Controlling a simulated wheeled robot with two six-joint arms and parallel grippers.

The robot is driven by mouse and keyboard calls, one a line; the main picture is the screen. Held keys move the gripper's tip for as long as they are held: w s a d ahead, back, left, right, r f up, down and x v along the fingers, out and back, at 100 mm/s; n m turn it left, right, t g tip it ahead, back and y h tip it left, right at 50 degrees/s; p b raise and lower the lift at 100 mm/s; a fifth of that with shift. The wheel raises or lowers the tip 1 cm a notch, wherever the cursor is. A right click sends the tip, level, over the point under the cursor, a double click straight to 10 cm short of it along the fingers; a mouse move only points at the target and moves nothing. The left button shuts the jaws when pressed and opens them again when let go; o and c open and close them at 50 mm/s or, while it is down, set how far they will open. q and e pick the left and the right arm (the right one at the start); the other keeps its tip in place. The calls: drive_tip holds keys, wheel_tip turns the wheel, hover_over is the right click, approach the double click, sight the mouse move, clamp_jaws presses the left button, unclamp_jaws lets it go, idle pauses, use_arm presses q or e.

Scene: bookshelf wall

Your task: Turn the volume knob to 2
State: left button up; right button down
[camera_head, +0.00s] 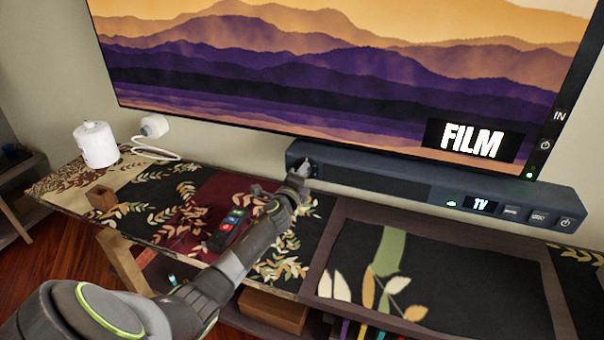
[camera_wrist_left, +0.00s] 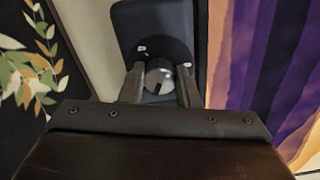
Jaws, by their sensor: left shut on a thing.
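The volume knob (camera_wrist_left: 159,76) is a round, silvery knob with a dark mark. It sits on a dark round plate at the left end of the soundbar (camera_head: 400,190), which also fills the top middle of the left wrist view (camera_wrist_left: 150,22). My left gripper (camera_head: 298,174) reaches that end of the soundbar. In the left wrist view its two fingers (camera_wrist_left: 160,84) stand on either side of the knob and are shut on it. Small white marks show around the plate, too small to read. In the head view the gripper mostly hides the knob. My right gripper is not in view.
A TV (camera_head: 330,75) showing "FILM" is above the soundbar. The soundbar's display (camera_head: 480,204) reads "TV". A remote (camera_head: 228,228) lies on the patterned cabinet top (camera_head: 140,215) beside my left arm. A white canister (camera_head: 96,145) and a corded white device (camera_head: 154,126) stand at the left.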

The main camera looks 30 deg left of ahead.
use_arm(q)
drive_tip(key=shift+f+m, duration=0.1)
drive_tip(key=shift+m, duration=0.3)
drive_tip(key=o, duration=1)
drive_tip(key=shift+s, duration=0.1)
drive_tip(key=p+v, duration=0.2)
drive_tip(key=v, duration=1.5)
drive_tip(key=shift+s, duration=0.15)
